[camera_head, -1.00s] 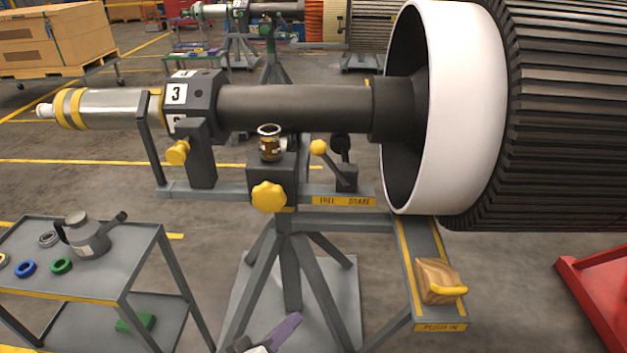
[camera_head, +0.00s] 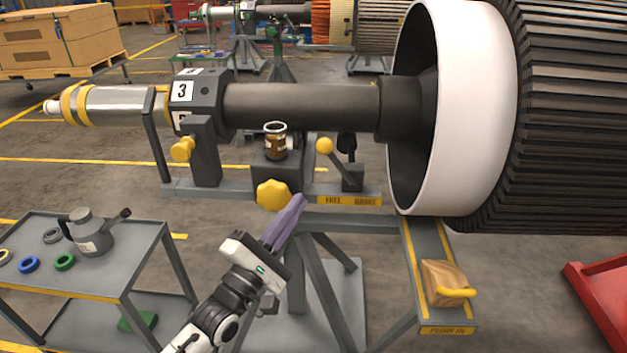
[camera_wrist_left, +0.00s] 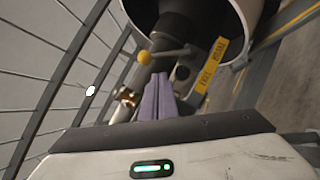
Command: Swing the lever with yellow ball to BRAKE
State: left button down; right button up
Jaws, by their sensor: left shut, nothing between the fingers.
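The lever (camera_head: 341,164) with the yellow ball (camera_head: 325,146) stands on the stand's rail, tilted left so that the ball is above the FREE end of the yellow FREE/BRAKE label (camera_head: 350,201). The BRAKE word is on the right of that label. In the left wrist view the ball (camera_wrist_left: 144,57) and the label (camera_wrist_left: 209,74) show beyond the fingers. My left gripper (camera_head: 299,200), with purple fingers, is shut and empty. It is in front of the stand, below and left of the lever, apart from it in the picture. My right gripper is not in view.
A yellow star knob (camera_head: 272,195) and a brass fitting (camera_head: 275,140) are left of the lever. The large rotor (camera_head: 455,110) is at right. A wooden chock (camera_head: 444,283) sits on the lower right arm. A grey cart (camera_head: 75,270) stands at lower left.

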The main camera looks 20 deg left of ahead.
aim_at(338, 164)
pick_arm(q)
jog(key=x, duration=0.9)
jog(key=shift+w+p, duration=0.3)
jog(key=shift+w, duration=0.1)
jog(key=shift+r, duration=0.15)
